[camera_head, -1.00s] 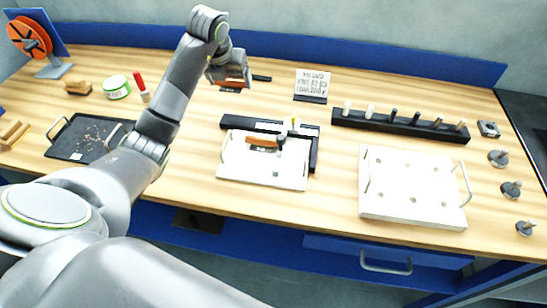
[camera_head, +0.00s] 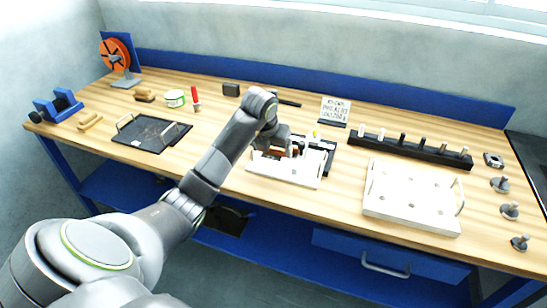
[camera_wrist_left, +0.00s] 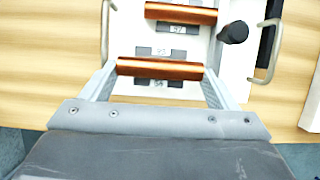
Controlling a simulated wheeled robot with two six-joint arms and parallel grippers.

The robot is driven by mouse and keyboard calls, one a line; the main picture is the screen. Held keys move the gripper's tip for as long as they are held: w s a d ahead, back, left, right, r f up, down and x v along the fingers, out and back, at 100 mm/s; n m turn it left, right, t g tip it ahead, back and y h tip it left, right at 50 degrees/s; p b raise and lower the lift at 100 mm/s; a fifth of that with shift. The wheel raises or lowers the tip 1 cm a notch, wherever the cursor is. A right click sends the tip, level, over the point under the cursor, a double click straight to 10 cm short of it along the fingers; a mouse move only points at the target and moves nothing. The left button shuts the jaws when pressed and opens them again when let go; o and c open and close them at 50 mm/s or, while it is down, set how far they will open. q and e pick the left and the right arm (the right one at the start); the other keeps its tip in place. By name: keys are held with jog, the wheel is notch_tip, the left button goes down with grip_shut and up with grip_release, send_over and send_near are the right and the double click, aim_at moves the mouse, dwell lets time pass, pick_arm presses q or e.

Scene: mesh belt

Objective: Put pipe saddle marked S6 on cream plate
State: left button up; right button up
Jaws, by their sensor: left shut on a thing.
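My left gripper (camera_head: 284,148) is over the small cream plate (camera_head: 262,172) at the middle of the bench. In the left wrist view the gripper (camera_wrist_left: 164,70) is shut on a copper pipe (camera_wrist_left: 160,68), which lies crosswise between the fingertips. Printed labels show on dark saddle blocks on either side of this pipe; the near label (camera_wrist_left: 158,83) looks like S6, partly cut off. A second copper pipe (camera_wrist_left: 180,13) lies farther along the plate, by another label. Whether the held pipe touches a saddle I cannot tell. My right gripper is out of view.
A black knob (camera_wrist_left: 233,32) stands up on the plate, right of the pipes, and a metal handle (camera_wrist_left: 272,50) rises beyond it. A larger pale board with holes (camera_head: 410,205) stands to the right. A black peg rail (camera_head: 410,148) runs behind it. A dark tray (camera_head: 150,133) lies left.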

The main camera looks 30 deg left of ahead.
aim_at(272, 157)
pick_arm(q)
jog(key=f, duration=0.3)
jog(key=shift+s+d+p, duration=0.25)
jog(key=shift+p, duration=0.1)
jog(key=shift+w+a+f, duration=0.1)
jog(key=shift+f, duration=0.3)
jog(key=o, duration=0.8)
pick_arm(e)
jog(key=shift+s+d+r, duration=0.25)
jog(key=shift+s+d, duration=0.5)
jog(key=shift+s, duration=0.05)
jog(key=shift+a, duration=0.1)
